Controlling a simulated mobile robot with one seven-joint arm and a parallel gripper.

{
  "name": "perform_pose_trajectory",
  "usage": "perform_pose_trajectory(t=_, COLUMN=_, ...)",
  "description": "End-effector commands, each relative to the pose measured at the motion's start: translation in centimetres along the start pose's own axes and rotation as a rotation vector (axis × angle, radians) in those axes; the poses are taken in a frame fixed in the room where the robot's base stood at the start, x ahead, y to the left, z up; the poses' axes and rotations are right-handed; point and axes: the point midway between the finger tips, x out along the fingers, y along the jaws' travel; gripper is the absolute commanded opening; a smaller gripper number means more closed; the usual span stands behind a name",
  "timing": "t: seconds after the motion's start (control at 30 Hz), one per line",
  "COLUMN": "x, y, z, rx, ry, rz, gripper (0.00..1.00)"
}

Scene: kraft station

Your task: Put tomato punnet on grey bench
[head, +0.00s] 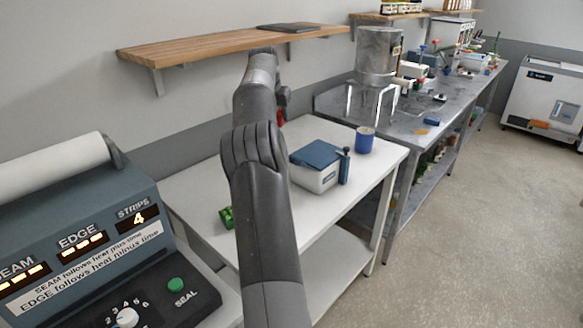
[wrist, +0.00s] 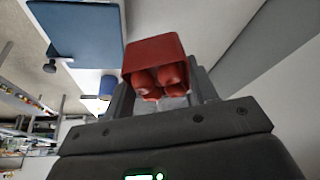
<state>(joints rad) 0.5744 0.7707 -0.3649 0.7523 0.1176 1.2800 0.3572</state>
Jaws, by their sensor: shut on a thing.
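The tomato punnet is a small red open box with several red tomatoes in it; it shows in the wrist view (wrist: 155,52). My gripper (wrist: 158,88) is shut on it, one finger at each side. In the head view my arm hides most of the gripper, and only a bit of red (head: 282,97) shows beside it, over the back of the white table. The grey bench (head: 385,128) is the metal-topped one to the right, beyond the white table. The punnet is held up in the air, apart from the bench.
The white table (head: 205,185) bears a blue-lidded box (head: 316,177), a blue can (head: 365,140) and a small green item (head: 226,217). A metal drum (head: 377,55) stands on the grey bench; bare metal shows in front. A wooden shelf (head: 190,50) hangs above. A sealing machine (head: 80,220) is front left.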

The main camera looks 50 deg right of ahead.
Motion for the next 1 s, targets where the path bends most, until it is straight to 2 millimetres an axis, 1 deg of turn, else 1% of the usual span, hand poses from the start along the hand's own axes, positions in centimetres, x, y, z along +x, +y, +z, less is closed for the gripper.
perform_pose_trajectory(t=0.17, x=0.7, y=-1.4, z=-0.3, rx=0.013, ry=0.001, rz=0.006, gripper=0.29)
perform_pose_trajectory(t=0.4, x=3.2, y=-1.2, z=0.9, rx=0.013, ry=-0.002, rz=0.006, gripper=0.29)
perform_pose_trajectory(t=0.5, x=5.0, y=-1.1, z=1.7, rx=0.013, ry=-0.003, rz=0.006, gripper=0.29)
perform_pose_trajectory(t=0.57, x=5.8, y=-1.1, z=2.0, rx=0.013, ry=-0.002, rz=0.006, gripper=0.29)
perform_pose_trajectory(t=0.6, x=6.8, y=-1.1, z=2.4, rx=0.012, ry=-0.004, rz=0.007, gripper=0.29)
perform_pose_trajectory(t=0.73, x=9.0, y=-1.1, z=3.4, rx=0.012, ry=-0.003, rz=0.006, gripper=0.29)
perform_pose_trajectory(t=0.87, x=10.8, y=-1.1, z=4.0, rx=0.012, ry=-0.002, rz=0.006, gripper=0.29)
perform_pose_trajectory(t=1.0, x=13.3, y=-1.1, z=5.1, rx=0.012, ry=-0.003, rz=0.007, gripper=0.29)
